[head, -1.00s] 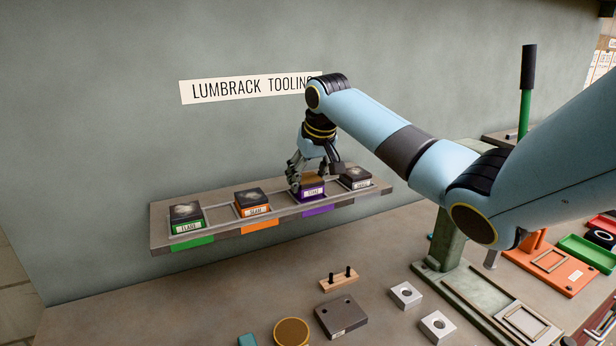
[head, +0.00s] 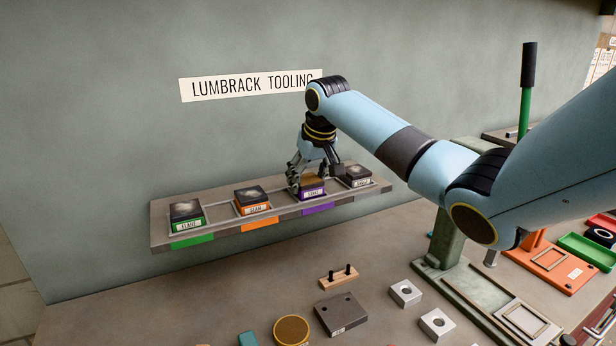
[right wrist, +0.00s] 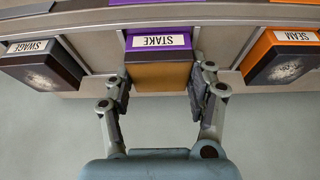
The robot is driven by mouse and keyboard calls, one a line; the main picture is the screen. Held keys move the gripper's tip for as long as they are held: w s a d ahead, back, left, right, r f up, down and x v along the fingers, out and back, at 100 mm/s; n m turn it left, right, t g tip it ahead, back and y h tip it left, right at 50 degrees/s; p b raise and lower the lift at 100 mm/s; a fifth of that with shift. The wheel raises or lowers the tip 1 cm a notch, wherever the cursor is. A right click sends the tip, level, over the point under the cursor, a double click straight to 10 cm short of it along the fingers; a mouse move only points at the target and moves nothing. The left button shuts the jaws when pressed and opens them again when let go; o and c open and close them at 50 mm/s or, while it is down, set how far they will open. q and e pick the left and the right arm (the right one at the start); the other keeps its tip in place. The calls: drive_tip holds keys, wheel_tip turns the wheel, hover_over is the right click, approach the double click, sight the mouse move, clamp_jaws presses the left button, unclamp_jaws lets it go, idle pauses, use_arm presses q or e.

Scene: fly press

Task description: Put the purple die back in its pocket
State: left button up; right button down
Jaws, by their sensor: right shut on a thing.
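The purple die (head: 313,191), with a brass-coloured body and a white label, sits at the purple-tagged pocket of the wall shelf (head: 160,237). In the right wrist view the purple die (right wrist: 159,72) has its label reading STAKE, upside down. My right gripper (head: 308,185) is at the die, and in the right wrist view its fingers (right wrist: 161,90) stand on both sides of it, shut on it. The die looks level with its neighbours; whether it rests fully on the pocket floor is hidden. My left gripper is not in view.
Below, the bench holds a grey block (head: 341,314), a brass disc (head: 291,331) and a green press (head: 447,240).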

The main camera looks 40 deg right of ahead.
idle(0.7)
drive_tip(key=shift+c, duration=2.3)
unclamp_jaws()
drive_tip(key=shift+o, duration=0.5)
drive_tip(key=shift+f, duration=0.15)
drive_tip(key=v, duration=1.2)
